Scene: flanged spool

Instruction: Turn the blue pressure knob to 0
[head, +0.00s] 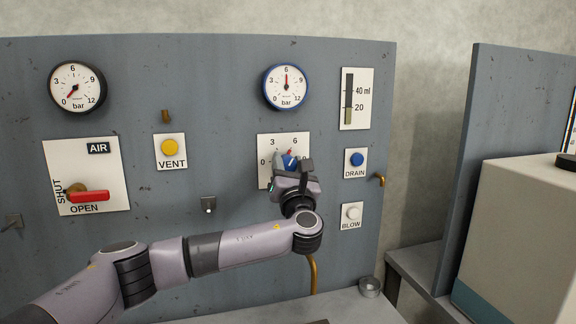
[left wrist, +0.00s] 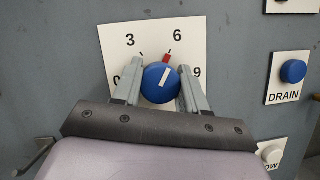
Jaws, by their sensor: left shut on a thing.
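The blue pressure knob (head: 289,161) sits on a white dial plate (head: 265,141) marked 0, 3, 6 and more on the grey panel. In the left wrist view the knob (left wrist: 157,88) shows a white line pointing up and slightly right, with a red tip (left wrist: 167,57) above it, between 3 and 6 and nearer 6. My left gripper (left wrist: 161,88) is shut on the knob, one finger on each side. In the head view it (head: 289,168) hides the lower dial. The blue-rimmed gauge (head: 286,87) above reads about 6 bar. My right gripper is not in view.
A blue DRAIN button (head: 357,159) and a white BLOW button (head: 352,213) are right of the dial. Left are a yellow VENT button (head: 169,147), a red AIR lever (head: 88,197) near OPEN and a black-rimmed gauge (head: 77,87). A brass pipe (head: 313,272) runs below.

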